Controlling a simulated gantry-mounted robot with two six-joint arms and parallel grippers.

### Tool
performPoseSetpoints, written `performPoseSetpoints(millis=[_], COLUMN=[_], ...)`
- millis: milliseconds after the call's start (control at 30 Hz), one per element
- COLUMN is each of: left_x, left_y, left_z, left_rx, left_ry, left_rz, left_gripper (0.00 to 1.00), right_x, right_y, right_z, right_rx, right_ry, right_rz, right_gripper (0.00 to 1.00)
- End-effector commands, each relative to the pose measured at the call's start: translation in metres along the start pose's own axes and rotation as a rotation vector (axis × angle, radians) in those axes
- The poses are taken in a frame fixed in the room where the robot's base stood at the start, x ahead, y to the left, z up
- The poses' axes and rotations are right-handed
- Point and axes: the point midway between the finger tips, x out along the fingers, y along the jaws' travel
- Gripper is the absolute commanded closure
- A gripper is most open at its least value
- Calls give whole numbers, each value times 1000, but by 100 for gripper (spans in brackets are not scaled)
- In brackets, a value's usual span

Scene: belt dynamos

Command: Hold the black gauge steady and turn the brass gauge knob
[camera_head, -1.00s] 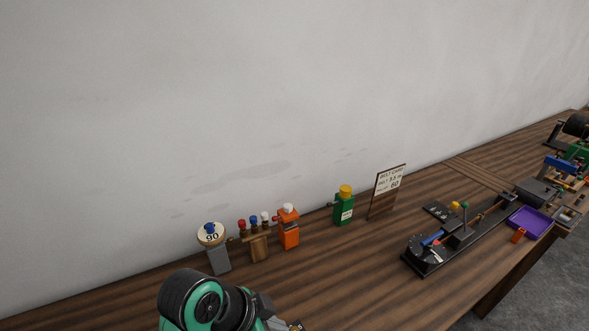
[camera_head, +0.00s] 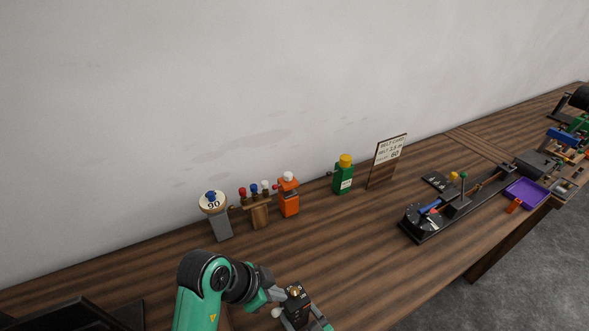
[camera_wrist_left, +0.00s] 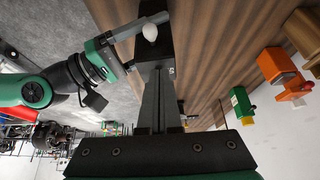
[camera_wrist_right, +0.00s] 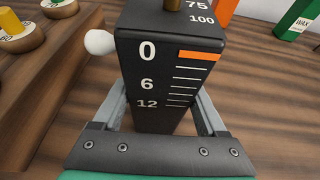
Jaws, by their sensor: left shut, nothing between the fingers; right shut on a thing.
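The black gauge (camera_head: 297,314) stands upright at the bottom of the head view, with the brass knob (camera_head: 294,291) on top and a white ball (camera_head: 276,312) on its side. In the right wrist view the gauge (camera_wrist_right: 160,80) shows a 0, 6, 12 scale and an orange mark near 0; only the base of the brass knob (camera_wrist_right: 173,4) shows. My right gripper (camera_wrist_right: 162,112) is shut on the gauge body. My left gripper (camera_head: 279,294) is shut and empty beside the gauge top. In the left wrist view its fingertips (camera_wrist_left: 160,76) are close to the gauge; the knob is not clearly visible.
Behind stand a round "90" sign (camera_head: 213,205), a wooden stand with coloured knobs (camera_head: 259,212), an orange block (camera_head: 289,202), a green bottle (camera_head: 343,180) and a card (camera_head: 388,151). A black machine (camera_head: 430,220) and purple tray (camera_head: 527,193) are at right. Table between is clear.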

Motion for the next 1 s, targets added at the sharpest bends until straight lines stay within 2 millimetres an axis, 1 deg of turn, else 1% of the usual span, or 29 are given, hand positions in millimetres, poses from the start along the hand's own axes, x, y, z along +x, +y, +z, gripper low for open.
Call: performPoseSetpoints(millis=[367, 1000], left_x=[0, 4], left_y=[0, 2], left_z=[0, -7], left_rx=[0, 0], left_ry=[0, 1], left_rz=[0, 1], left_gripper=[100, 100], right_x=[0, 0], right_y=[0, 0], right_z=[0, 0], right_rx=[1, 0], right_ry=[-1, -1], right_rz=[0, 0], right_gripper=[100, 100])
